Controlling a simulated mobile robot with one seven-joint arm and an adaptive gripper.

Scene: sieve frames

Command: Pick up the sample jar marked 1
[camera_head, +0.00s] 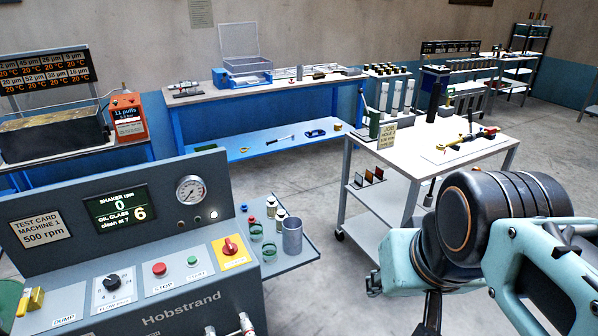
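Small jars stand on the grey side shelf (297,257) at the right of the Hobstrand machine. I cannot read a mark 1 on either, so I cannot tell which is the sample jar marked 1. My teal and black arm fills the lower right, well to the right of the shelf. A dark part of my gripper (431,314) seems to show at the bottom edge; its fingertips are not clear.
Green-rimmed glasses (262,240) and a grey metal cup (292,236) crowd the same shelf. The machine's control panel (150,265) rises at its left. A white trolley (430,143) with tools stands to the right. Open floor (318,190) lies between shelf and trolley.

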